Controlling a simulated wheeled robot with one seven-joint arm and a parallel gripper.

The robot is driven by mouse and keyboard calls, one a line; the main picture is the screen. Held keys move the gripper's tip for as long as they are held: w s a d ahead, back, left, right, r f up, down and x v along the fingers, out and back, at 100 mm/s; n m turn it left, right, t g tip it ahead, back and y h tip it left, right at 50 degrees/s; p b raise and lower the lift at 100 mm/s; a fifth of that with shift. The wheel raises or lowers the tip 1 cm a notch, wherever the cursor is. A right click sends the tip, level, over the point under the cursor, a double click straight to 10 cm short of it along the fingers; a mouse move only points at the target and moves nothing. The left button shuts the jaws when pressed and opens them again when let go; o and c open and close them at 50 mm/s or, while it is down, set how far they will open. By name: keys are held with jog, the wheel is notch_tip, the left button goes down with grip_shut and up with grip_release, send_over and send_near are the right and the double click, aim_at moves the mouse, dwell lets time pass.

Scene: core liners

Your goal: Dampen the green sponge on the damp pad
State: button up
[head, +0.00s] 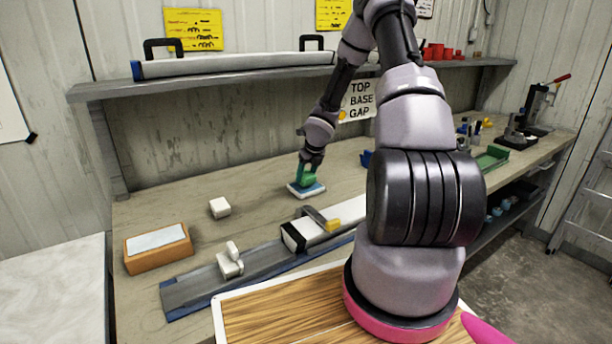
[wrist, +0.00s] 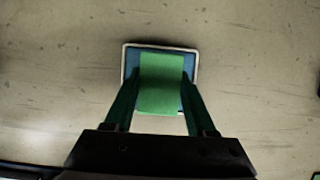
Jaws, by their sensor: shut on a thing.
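The green sponge (head: 308,179) is a small block held between the fingers of my gripper (head: 309,171). In the wrist view the sponge (wrist: 161,84) sits between the two green fingers of my gripper (wrist: 158,98), which are shut on its sides. The damp pad (head: 306,190) is a blue pad with a pale rim on the workbench, directly below the sponge. In the wrist view the damp pad (wrist: 131,65) shows around the sponge. I cannot tell whether the sponge touches the pad or hovers just above it.
A white block (head: 220,207) and an orange box with a pale top (head: 158,246) stand to the left. A long grey channel (head: 200,285) holding white pieces runs in front. A shelf (head: 250,78) is above the bench (head: 150,210). Bare bench surrounds the pad.

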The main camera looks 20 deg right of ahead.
aim_at(306, 174)
jog(key=shift+f, duration=0.6)
dwell(1.2)
jog(key=shift+r, duration=3.55)
